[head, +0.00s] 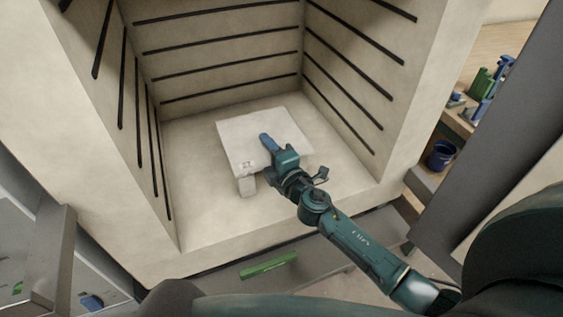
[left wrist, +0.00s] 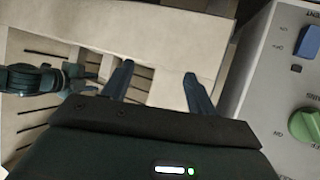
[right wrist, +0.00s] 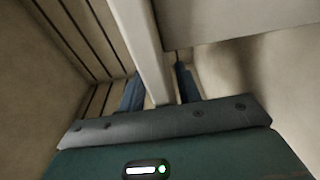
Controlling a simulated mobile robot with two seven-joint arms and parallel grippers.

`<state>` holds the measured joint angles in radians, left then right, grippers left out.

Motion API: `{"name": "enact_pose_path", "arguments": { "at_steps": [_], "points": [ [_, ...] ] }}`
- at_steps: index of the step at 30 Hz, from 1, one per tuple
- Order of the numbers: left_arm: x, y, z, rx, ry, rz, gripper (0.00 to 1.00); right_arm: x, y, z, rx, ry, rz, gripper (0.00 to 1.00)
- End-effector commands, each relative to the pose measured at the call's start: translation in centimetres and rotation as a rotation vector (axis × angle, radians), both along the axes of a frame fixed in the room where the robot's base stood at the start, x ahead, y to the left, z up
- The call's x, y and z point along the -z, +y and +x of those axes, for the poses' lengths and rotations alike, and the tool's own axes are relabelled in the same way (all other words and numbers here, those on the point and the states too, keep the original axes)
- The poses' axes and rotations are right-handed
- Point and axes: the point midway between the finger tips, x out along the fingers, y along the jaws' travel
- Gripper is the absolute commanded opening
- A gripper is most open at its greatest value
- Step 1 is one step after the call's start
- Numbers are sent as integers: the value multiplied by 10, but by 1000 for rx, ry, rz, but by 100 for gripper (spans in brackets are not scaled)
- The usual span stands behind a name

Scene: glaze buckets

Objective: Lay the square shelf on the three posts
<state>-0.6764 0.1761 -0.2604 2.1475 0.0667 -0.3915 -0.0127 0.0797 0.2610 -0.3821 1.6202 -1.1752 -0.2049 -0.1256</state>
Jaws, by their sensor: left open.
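The pale square shelf (head: 245,130) lies roughly flat inside the kiln, above its floor. One pale post (head: 247,186) shows under its front left corner; other posts are hidden, and I cannot tell whether the shelf touches them. My right gripper (head: 268,145) is at the shelf's front edge, with a blue finger over its top. In the right wrist view, the shelf's pale edge (right wrist: 150,50) runs between the fingers (right wrist: 159,85), which are closed in around it. My left gripper (left wrist: 158,85) is open and empty, outside the kiln.
The kiln's walls (head: 215,25) with dark grooves stand close at the back and both sides. A control panel (left wrist: 285,80) with a green knob (left wrist: 305,125) is beside my left gripper. A blue bucket (head: 441,155) stands at the right, outside. The kiln floor (head: 195,200) is clear at left.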

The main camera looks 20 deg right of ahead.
Motion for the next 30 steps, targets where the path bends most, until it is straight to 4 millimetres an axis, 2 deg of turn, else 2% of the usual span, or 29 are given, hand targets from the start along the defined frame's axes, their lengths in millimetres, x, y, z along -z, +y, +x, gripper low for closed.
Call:
{"name": "enact_pose_path", "arguments": {
  "at_steps": [1,12,16,22,26,30],
  "points": [
    [-4,0,-1,4,2,10,58,-6,-1,-3,0,2,0,34],
    [12,-2,-2,6,11,-6,58,0,-15,-85,0,2,-1,34],
    [14,-2,-2,3,9,-17,58,-1,-19,-104,0,1,0,34],
    [10,-2,1,-2,0,-26,58,0,-21,-119,3,15,26,34],
    [7,-2,2,-7,-7,-30,58,17,-19,-135,28,119,224,34],
    [7,-2,2,-9,-6,-31,58,50,-10,-168,95,334,625,34]
  ]
}}
